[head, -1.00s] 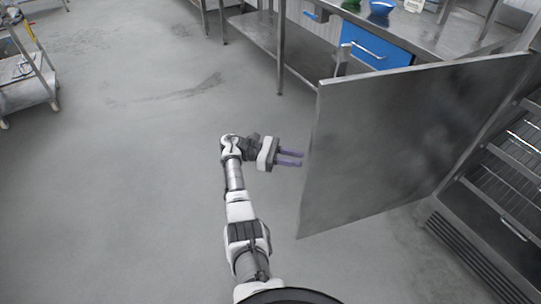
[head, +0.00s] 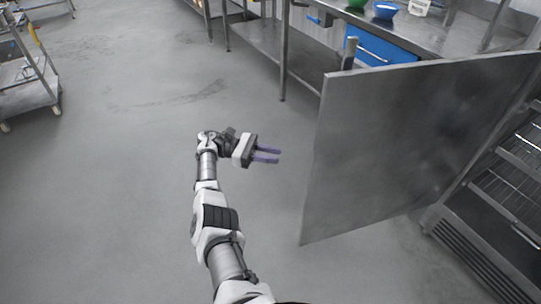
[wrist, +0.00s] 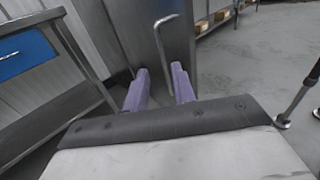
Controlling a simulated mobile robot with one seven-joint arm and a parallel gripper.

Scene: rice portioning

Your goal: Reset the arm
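My gripper (head: 278,155) is at the end of my outstretched arm in the head view, left of the open steel door (head: 415,150). Its two purple fingers are apart and hold nothing, and bare floor shows between the fingertips and the door. In the wrist view, the gripper (wrist: 160,69) points toward a steel panel with an upright bar handle (wrist: 160,45). The handle appears beyond the gap between the fingers, and I see no contact.
The steel cabinet (head: 470,243) with wire shelves stands open at right. A steel counter (head: 440,38) with blue drawers (head: 380,48), a green bowl (head: 356,3) and a blue bowl (head: 386,10) is at the back. A cart (head: 28,95) stands at left.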

